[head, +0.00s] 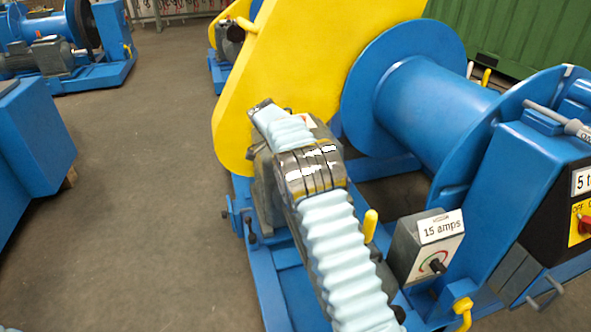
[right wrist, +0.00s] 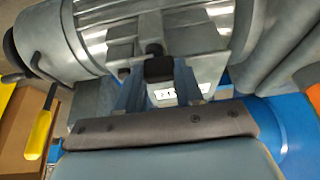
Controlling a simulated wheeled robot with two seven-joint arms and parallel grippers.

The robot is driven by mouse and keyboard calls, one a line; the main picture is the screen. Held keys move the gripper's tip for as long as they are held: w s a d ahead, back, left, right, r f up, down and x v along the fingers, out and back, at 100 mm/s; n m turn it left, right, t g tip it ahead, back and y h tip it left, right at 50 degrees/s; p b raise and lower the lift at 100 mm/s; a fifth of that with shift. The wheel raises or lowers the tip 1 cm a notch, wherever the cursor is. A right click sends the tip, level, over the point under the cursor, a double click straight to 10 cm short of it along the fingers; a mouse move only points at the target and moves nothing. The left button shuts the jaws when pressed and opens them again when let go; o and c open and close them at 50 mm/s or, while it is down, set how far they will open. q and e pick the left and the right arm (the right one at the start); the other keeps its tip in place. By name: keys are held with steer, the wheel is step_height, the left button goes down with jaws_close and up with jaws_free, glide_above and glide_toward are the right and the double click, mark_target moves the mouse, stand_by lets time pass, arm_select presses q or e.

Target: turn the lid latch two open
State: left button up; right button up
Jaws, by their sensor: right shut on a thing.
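In the right wrist view my right gripper (right wrist: 159,82) is shut on a small black block (right wrist: 159,69), with one finger on each side. The block sits against a grey ribbed motor housing (right wrist: 115,30). I cannot tell for certain whether this block is lid latch two. In the head view my right arm reaches over the machine and hides its own fingertips and the held part. The grey motor (head: 265,190) shows partly behind the arm. My left gripper is in neither view.
A large yellow guard (head: 300,60) and a blue drum (head: 435,105) stand close beyond the arm. A grey box marked 15 amps (head: 425,245) and a yellow handle (head: 370,226) are right beside it. The floor (head: 140,150) at left is clear.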

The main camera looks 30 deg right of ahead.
stand_by(0.3)
steer(key=o, duration=0.8)
steer(key=shift+c, duration=0.2)
steer(key=p+v, duration=0.2)
steer(key=v, duration=1.1)
steer(key=shift+a+r, duration=0.2)
steer(key=shift+r, duration=0.15)
steer(key=shift+w, duration=0.1)
